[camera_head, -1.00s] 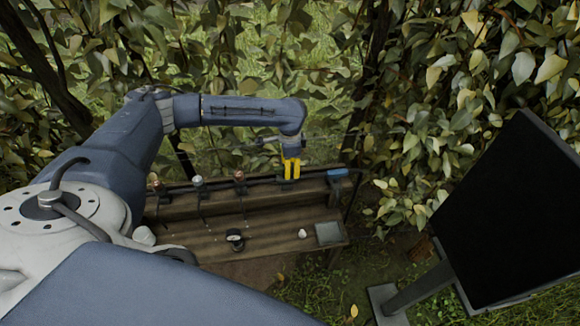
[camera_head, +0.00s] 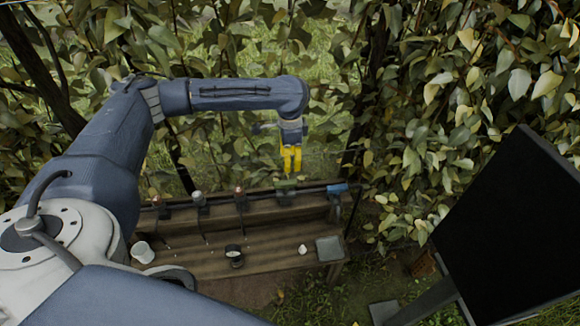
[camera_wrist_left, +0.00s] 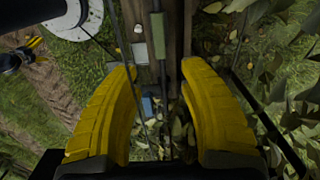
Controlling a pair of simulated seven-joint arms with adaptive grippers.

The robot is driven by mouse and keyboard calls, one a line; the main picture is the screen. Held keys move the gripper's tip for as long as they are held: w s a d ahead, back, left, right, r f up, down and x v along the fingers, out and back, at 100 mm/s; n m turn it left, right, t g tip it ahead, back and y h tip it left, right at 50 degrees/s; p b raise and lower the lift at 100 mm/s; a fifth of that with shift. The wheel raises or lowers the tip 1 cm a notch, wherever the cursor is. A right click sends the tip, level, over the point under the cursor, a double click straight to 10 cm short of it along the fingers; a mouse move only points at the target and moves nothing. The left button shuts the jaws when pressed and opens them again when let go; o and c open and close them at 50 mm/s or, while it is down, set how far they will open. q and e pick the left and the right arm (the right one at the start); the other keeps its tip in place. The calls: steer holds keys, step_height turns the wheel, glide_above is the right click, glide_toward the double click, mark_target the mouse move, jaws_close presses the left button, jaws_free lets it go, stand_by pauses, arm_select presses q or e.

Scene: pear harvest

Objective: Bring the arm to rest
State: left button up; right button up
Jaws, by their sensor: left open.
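My left gripper (camera_head: 290,161) hangs from the left arm in the head view, its yellow fingers pointing down above the back rail of the wooden bench. In the left wrist view its two yellow fingers (camera_wrist_left: 160,80) are spread apart with nothing held between them. A green-handled tool (camera_head: 285,187) sits on the rail just below the fingertips, apart from them. In the wrist view, a thin dark shaft with a thicker part (camera_wrist_left: 157,30) shows beyond the fingers. My right gripper is not clearly in the head view.
The wooden bench (camera_head: 275,240) carries a white cup (camera_head: 142,252), a black round gauge (camera_head: 234,256), a small white object (camera_head: 302,249) and a grey square pad (camera_head: 329,249). A blue-handled tool (camera_head: 338,188) is at the rail's right end. A black panel (camera_head: 515,220) stands at right. Leafy branches surround the bench.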

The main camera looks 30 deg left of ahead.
arm_select(q)
steer(key=shift+r, duration=0.45)
steer(key=shift+d+f, duration=0.1)
